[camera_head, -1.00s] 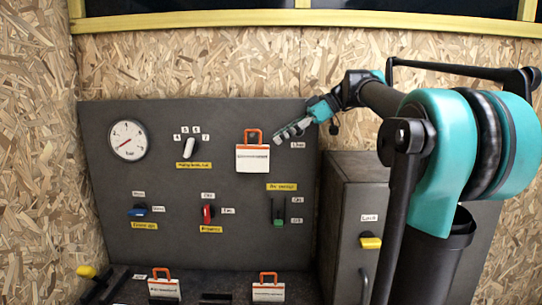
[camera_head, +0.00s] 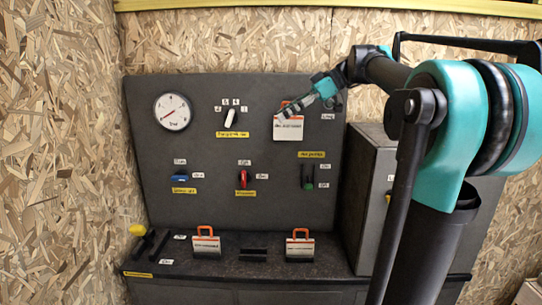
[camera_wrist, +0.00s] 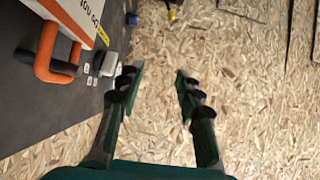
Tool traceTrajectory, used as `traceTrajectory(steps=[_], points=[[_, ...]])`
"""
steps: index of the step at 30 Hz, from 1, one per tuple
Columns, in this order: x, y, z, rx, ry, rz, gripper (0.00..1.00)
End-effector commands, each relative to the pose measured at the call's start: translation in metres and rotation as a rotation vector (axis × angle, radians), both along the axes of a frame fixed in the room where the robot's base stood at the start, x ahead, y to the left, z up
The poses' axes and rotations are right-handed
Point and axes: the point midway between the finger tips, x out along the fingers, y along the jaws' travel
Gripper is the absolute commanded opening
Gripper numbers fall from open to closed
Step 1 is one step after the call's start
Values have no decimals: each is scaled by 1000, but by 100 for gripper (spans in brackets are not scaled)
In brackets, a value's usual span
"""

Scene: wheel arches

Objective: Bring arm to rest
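My gripper (camera_head: 290,109) is at the upper right of the dark control panel (camera_head: 215,140), in front of a hanging white sign with an orange handle (camera_head: 288,128). The wrist view shows its two fingers (camera_wrist: 155,95) spread apart with nothing between them; chipboard wall shows behind the gap. The sign's orange handle (camera_wrist: 50,55) is left of the fingers there, apart from them. My arm reaches in from the right, and the gripper covers part of the sign's handle in the head view.
The panel carries a gauge (camera_head: 172,111), a white selector (camera_head: 230,117), and blue (camera_head: 180,179), red (camera_head: 243,179) and green (camera_head: 309,183) switches. Two signs (camera_head: 206,243) (camera_head: 300,246) stand on the ledge. A yellow-knobbed lever (camera_head: 137,230) is at left. A grey cabinet (camera_head: 365,170) stands right.

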Motion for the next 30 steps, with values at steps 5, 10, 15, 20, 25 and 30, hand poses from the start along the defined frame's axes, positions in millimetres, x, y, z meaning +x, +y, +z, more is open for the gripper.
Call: traceTrajectory(steps=[5,10,15,20,25,30], points=[[-1,-1,-11,-17,21,-21,35],[-4,-4,-34,-54,68,-69,35],[-9,-9,-68,-107,131,-142,35],[-18,-17,-115,-179,212,-249,35],[-36,-31,-183,-274,314,-419,35],[-74,-59,-283,-398,429,-711,35]])
